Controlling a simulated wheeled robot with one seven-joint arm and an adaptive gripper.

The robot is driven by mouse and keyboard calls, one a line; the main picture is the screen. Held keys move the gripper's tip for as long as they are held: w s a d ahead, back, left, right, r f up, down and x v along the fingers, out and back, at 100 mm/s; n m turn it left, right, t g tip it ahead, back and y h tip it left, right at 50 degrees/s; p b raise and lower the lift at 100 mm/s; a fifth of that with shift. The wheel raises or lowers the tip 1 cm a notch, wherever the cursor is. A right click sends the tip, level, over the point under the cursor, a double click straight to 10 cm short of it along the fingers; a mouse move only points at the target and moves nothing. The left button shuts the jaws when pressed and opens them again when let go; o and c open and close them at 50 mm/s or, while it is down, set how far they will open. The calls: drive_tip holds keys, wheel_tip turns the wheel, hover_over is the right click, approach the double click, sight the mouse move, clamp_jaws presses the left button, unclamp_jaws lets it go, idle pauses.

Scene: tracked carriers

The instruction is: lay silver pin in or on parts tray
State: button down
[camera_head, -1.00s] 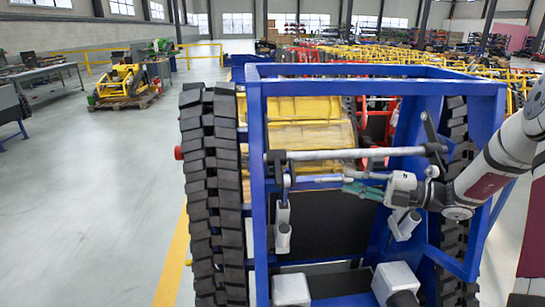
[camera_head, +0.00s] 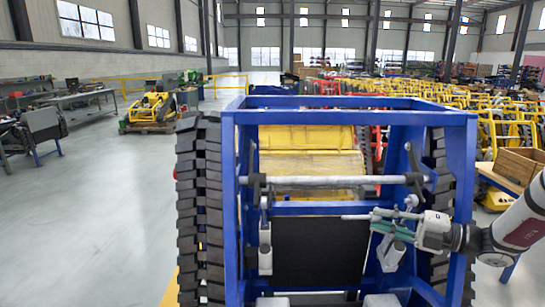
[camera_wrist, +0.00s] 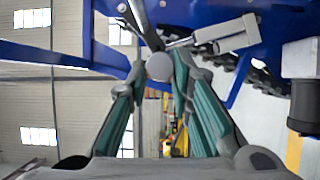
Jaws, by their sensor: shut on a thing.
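The silver pin (camera_head: 354,217) is a thin light rod sticking out to the left from the green fingertips of my gripper (camera_head: 385,220) in the head view. In the wrist view my gripper's green fingers (camera_wrist: 158,85) close on it, and its round end (camera_wrist: 159,67) shows between the tips. The pin is roughly level, below the thick grey crossbar of the blue frame and apart from it in the picture. An open wooden box (camera_head: 522,166) on a table at the right edge may be the parts tray; I cannot tell for sure.
The blue carrier frame (camera_head: 350,103) with black tracks (camera_head: 199,210) fills the middle. Its grey crossbar (camera_head: 330,181) lies just above my gripper. A table (camera_head: 499,179) holding the wooden box stands at right.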

drive_tip(key=shift+w+a+f+m+t+h, duration=0.5)
drive_tip(key=shift+w+a+f+m+t, duration=0.1)
drive_tip(key=shift+w+a+f+t, duration=0.25)
drive_tip(key=w+a+f+m+t+h, duration=0.2)
drive_tip(key=a+f+m+t+h, duration=0.35)
drive_tip(key=f, duration=0.65)
drive_tip(key=r+h, duration=0.1)
drive_tip(key=r, duration=0.2)
drive_tip(key=w+r+m+h, duration=0.1)
drive_tip(key=r, duration=0.3)
drive_tip(key=w+r+m+t+h, duration=0.1)
drive_tip(key=r+h, duration=0.1)
drive_tip(key=r, duration=0.2)
drive_tip(key=shift+r, duration=0.1)
drive_tip(key=shift+s+a, duration=0.1)
